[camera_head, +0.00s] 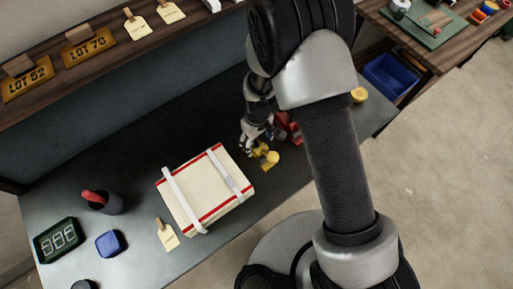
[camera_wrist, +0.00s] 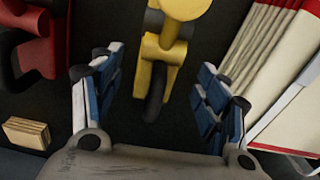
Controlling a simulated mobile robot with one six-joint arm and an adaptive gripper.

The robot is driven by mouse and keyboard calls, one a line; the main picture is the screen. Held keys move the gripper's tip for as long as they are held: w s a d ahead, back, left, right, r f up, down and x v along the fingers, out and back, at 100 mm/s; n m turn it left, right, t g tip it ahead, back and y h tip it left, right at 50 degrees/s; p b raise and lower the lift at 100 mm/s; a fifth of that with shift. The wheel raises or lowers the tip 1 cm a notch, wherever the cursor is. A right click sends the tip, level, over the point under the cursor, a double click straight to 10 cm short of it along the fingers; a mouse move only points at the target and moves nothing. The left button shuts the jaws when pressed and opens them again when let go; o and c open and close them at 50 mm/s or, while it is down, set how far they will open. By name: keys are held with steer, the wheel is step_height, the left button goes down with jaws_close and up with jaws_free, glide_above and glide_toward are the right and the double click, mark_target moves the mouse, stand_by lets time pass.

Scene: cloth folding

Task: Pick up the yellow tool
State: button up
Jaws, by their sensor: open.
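The yellow tool (camera_head: 265,157) lies on the dark bench top, to the right of the folded cloth bundle. In the wrist view the yellow tool (camera_wrist: 160,62) lies between my two fingers, with a dark rounded part at its near end. My gripper (camera_wrist: 160,85) is open, with a finger on each side of the tool and a gap to both. In the head view my gripper (camera_head: 252,146) is just left of the tool and partly overlaps it. I cannot tell the height between the fingertips and the tool.
The strapped cream cloth bundle (camera_head: 205,190) is close on one side of the tool. A red tool (camera_wrist: 38,45) is on the other side, near a small tan block (camera_wrist: 27,132). A dark cup (camera_head: 102,202), a blue box (camera_head: 110,243) and a digital display (camera_head: 57,240) stand at left.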

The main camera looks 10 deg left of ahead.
mark_target(257, 146)
steer(key=shift+f+b, duration=0.55)
steer(key=shift+f, duration=2.2)
steer(key=shift+c, duration=0.2)
jaws_close()
steer(key=shift+r, duration=0.1)
